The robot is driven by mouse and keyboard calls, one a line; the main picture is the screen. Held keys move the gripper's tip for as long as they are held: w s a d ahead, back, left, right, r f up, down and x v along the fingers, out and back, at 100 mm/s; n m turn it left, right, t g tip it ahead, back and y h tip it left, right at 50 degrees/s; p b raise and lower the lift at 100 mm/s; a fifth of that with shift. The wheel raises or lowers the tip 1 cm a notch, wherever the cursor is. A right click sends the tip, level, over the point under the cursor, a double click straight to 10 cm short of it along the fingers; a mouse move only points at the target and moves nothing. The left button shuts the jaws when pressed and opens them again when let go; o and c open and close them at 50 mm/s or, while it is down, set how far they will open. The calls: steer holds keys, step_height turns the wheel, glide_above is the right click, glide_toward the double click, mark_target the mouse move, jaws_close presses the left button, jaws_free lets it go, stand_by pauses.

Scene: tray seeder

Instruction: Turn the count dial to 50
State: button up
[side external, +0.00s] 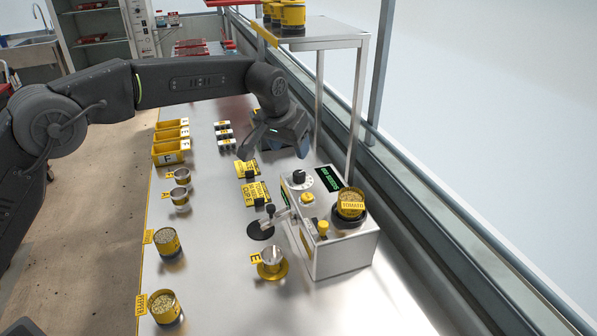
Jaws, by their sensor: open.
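The seeder (345,255) is a grey box on the steel bench, right of the middle. Its count dial (299,177) is a black knob on a pale round scale, on the top face near the far left corner. The pointer's setting is too small to read. A dark display (328,179) with green text sits right of the dial; I cannot read the text. My gripper (274,151) hangs beyond the seeder, above and a little left of the dial. It is open and apart from the dial, with nothing visible between its jaws.
A shelf post (357,110) rises behind. The front right bench is clear.

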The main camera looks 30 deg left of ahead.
mark_target(299, 173)
steer(key=x, duration=1)
steer(key=shift+w+f, duration=0.1)
steer(key=shift+f, duration=0.15)
steer(key=shift+c, duration=0.4)
steer(key=c, duration=0.8)
steer(key=shift+c, duration=0.2)
steer(key=shift+m, duration=0.4)
steer(key=m+h, duration=0.1)
steer(key=m, duration=0.1)
steer(key=shift+a+m, duration=0.1)
steer(key=shift+m, duration=0.3)
steer(key=m+g+h, duration=0.1)
steer(key=m, duration=0.2)
steer(key=shift+m+h, duration=0.3)
steer(key=shift+h, duration=0.1)
steer(key=m+g, duration=0.1)
steer(key=m, duration=0.2)
steer(key=m+g+h, duration=0.1)
steer(key=m, duration=0.3)
steer(key=shift+w, duration=0.1)
